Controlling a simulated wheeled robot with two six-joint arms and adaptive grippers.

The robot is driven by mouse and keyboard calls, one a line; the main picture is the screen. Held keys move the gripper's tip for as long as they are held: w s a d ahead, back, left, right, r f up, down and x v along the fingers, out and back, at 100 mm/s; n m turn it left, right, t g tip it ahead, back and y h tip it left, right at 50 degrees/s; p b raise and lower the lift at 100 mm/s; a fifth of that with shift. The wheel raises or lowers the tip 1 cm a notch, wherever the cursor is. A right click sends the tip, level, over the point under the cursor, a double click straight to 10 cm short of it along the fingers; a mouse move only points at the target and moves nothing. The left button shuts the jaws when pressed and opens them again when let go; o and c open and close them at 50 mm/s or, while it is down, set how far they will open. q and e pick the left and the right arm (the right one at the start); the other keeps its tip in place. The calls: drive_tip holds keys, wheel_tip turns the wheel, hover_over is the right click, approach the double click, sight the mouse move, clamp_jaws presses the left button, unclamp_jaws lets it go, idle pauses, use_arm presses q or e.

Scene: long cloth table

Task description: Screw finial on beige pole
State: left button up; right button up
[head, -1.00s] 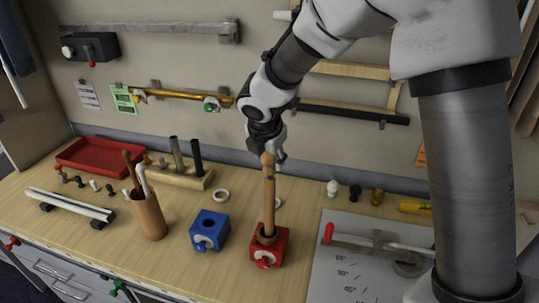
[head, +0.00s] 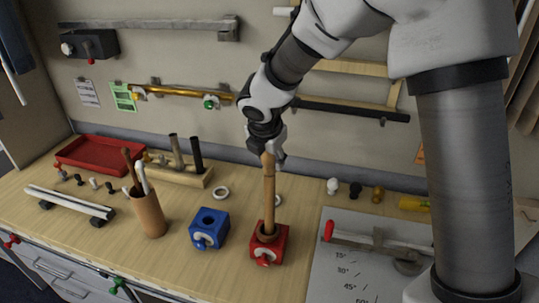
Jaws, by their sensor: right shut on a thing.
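The beige pole (head: 269,205) stands upright in the red clamp block (head: 268,245) near the front of the table. A wood-coloured finial (head: 268,161) sits at the pole's top end, in line with it; a thin dark line shows just below. I cannot tell how tightly the two are seated. My right gripper (head: 267,156) comes down from above and is shut on the finial; its fingers partly hide the finial's top. My left gripper is not in view.
A blue clamp block (head: 209,230) stands left of the red one. A brown cup (head: 149,214) with sticks is further left. A grey angle board (head: 340,270) with a red-handled tool lies to the right. Several small finials (head: 333,186) stand behind it. A white ring (head: 221,193) lies mid-table.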

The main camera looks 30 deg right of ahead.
drive_tip(key=shift+f, duration=0.25)
drive_tip(key=o, duration=1.2)
drive_tip(key=shift+o, duration=0.2)
